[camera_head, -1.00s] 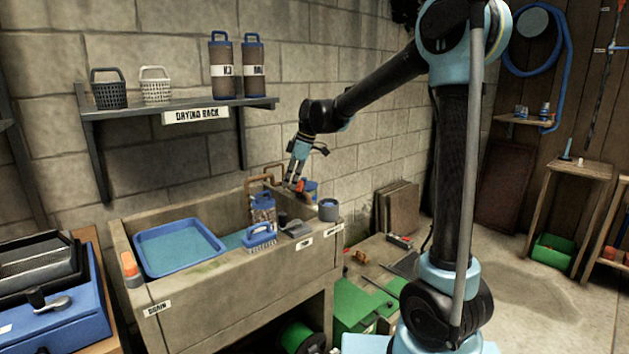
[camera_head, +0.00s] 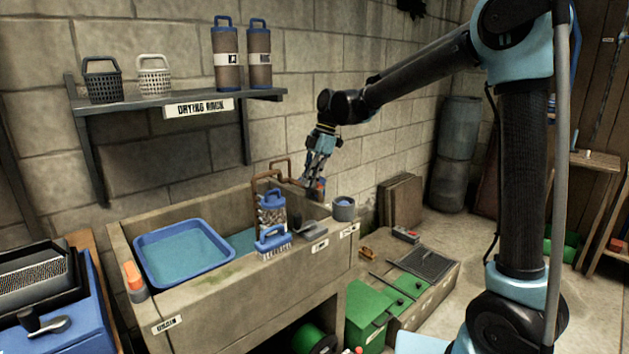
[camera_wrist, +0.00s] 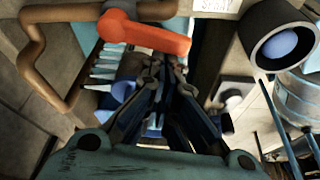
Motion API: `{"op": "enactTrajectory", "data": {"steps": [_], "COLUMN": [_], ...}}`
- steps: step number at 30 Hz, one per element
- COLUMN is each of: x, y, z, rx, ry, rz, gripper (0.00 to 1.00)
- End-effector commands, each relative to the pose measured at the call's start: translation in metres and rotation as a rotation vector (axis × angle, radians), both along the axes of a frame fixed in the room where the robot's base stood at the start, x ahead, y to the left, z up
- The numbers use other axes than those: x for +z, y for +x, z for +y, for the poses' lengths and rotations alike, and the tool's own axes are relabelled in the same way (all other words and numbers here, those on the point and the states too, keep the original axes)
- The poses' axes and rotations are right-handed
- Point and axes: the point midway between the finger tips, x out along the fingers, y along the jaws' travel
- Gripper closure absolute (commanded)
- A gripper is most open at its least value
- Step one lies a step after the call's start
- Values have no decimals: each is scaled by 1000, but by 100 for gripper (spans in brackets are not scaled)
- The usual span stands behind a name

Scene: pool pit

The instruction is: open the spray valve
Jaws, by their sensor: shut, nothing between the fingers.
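The spray valve is an orange-red lever (camera_wrist: 148,36) in the wrist view, lying across the upper middle beside a bent copper pipe (camera_wrist: 38,60). A label reading "SPRAY", partly cut off, sits above it. My gripper (camera_wrist: 168,75) is shut and empty, its fingertips just below the lever in the picture; I cannot tell whether they touch it. In the head view my gripper (camera_head: 312,190) points down at the back right corner of the sink, where a little of the orange-red lever (camera_head: 320,186) shows beside the fingers.
The stone sink (camera_head: 215,290) holds a blue tray (camera_head: 148,282). A blue brush (camera_head: 272,243) and a grey cup (camera_head: 344,208) stand near its right end. An orange-topped drain valve (camera_head: 133,276) is at its left. The drying rack (camera_head: 180,104) hangs above.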

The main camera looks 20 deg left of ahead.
Motion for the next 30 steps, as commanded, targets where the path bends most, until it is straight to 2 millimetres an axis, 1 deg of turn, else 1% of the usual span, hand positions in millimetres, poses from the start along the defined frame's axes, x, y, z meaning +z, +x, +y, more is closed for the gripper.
{"op": "enactTrajectory", "data": {"steps": [15,24,30], "x": [0,0,-1], "y": [14,14,5], "z": [8,8,17], "rx": [-3,-4,-8], "ry": [0,0,0], "rz": [0,0,1], "gripper": [100,100,100]}}
